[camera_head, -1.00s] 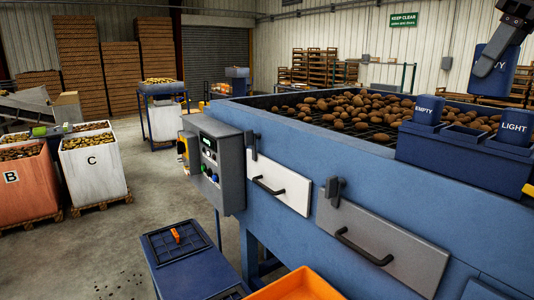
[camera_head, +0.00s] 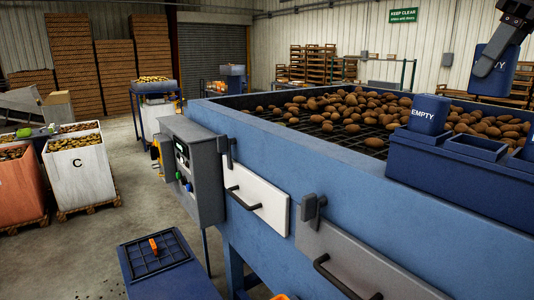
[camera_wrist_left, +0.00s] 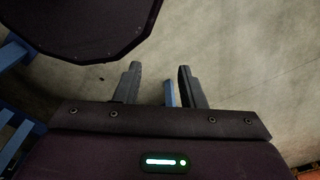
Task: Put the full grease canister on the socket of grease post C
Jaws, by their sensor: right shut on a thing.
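My right gripper (camera_head: 488,64) is at the top right of the head view, shut on a dark blue canister (camera_head: 502,78) whose visible letters end in "TY". It holds the canister upright above the potato deck's far side. A second blue canister marked "EMPTY" (camera_head: 428,115) stands in a blue rack (camera_head: 420,163) on the near rim. Another blue canister is cut off at the right edge, its label unreadable. My left gripper (camera_wrist_left: 158,80) shows only in the left wrist view, open with its fingers apart over the floor. I cannot identify grease post C.
The grader's blue side wall (camera_head: 260,215) carries a white drawer (camera_head: 256,200), a grey drawer (camera_head: 350,255) and a control box (camera_head: 193,165). A blue cabinet (camera_head: 200,285) stands low in front. A white crate marked "C" (camera_head: 80,175) stands left. Floor between is clear.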

